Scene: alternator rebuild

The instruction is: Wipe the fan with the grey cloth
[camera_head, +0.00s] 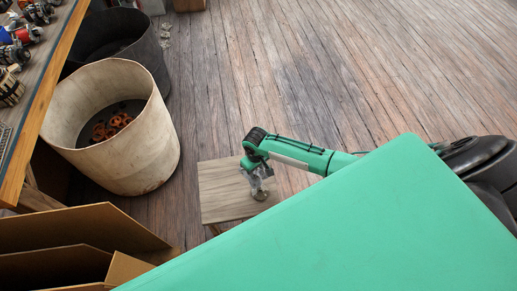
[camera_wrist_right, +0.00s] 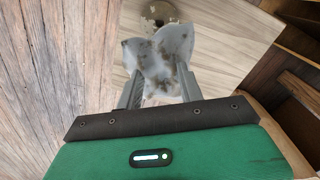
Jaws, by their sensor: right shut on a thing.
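The grey cloth (camera_wrist_right: 160,60), stained with dark spots, hangs in my right gripper (camera_wrist_right: 160,88), which is shut on it. It also shows in the head view (camera_head: 262,174) below the wrist. The fan (camera_head: 259,194), a small round metal piece, lies on a low wooden stool (camera_head: 222,190). I cannot tell whether the cloth touches the fan. My left gripper is not in view.
A beige bin (camera_head: 150,150) holding orange-brown parts (camera_head: 110,127) stands left of the stool, with a dark bin (camera_head: 150,50) behind it. A workbench (camera_head: 45,75) with several small parts runs along the left. An open cardboard box (camera_head: 90,228) is at the lower left.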

